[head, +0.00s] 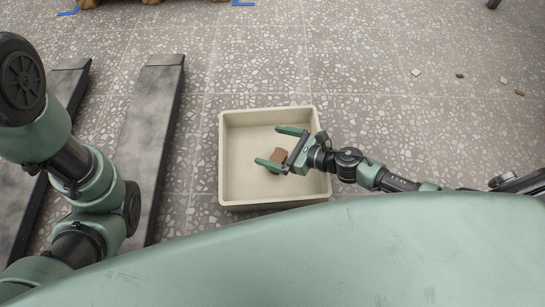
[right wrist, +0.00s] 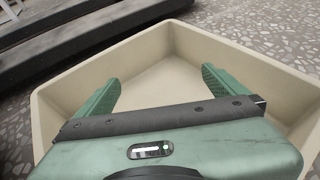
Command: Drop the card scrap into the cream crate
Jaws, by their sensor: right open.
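The cream crate (head: 240,150) stands on the floor in front of me, and its walls fill much of the right wrist view (right wrist: 75,85). My right gripper (head: 268,146) is open over the crate, its two green fingers spread and pointing left in the head view. The brown card scrap (head: 278,157) shows between the fingers in the head view, partly covered by the gripper. It appears to lie in the crate, apart from the fingers; its exact height is hard to tell. The scrap does not show in the right wrist view. My left arm is at the left, its gripper out of view.
Two long dark grey slabs (head: 150,120) lie on the floor left of the crate. Several small bits, among them a pale one (head: 416,72), are scattered on the speckled floor at the right. A brown object with blue floor marks is cut off at the top. Floor beyond the crate is clear.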

